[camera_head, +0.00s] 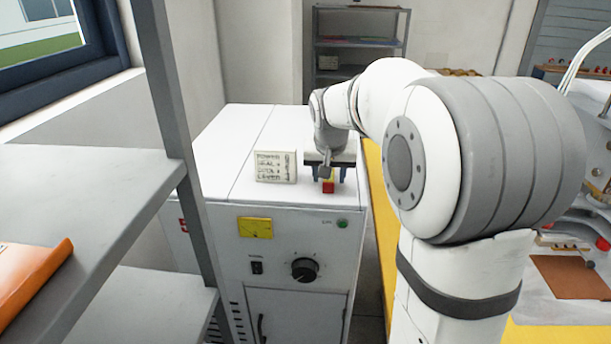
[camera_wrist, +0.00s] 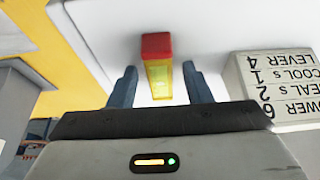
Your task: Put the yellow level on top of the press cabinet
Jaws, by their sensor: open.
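The yellow level (camera_wrist: 158,82) has a red end and lies on the white top of the press cabinet (camera_head: 242,150), near its front edge. In the head view only its red end (camera_head: 328,187) shows clearly, under my gripper (camera_head: 326,176). In the wrist view my gripper (camera_wrist: 160,85) is open, with one finger on each side of the level and a gap on both sides. The level's near end is partly hidden by my gripper's body.
A white lettered block (camera_head: 276,166) stands on the cabinet beside my gripper; it also shows in the wrist view (camera_wrist: 285,88). A grey shelf rack (camera_head: 90,185) with an orange item (camera_head: 35,275) is at the left. The cabinet top's back left is clear.

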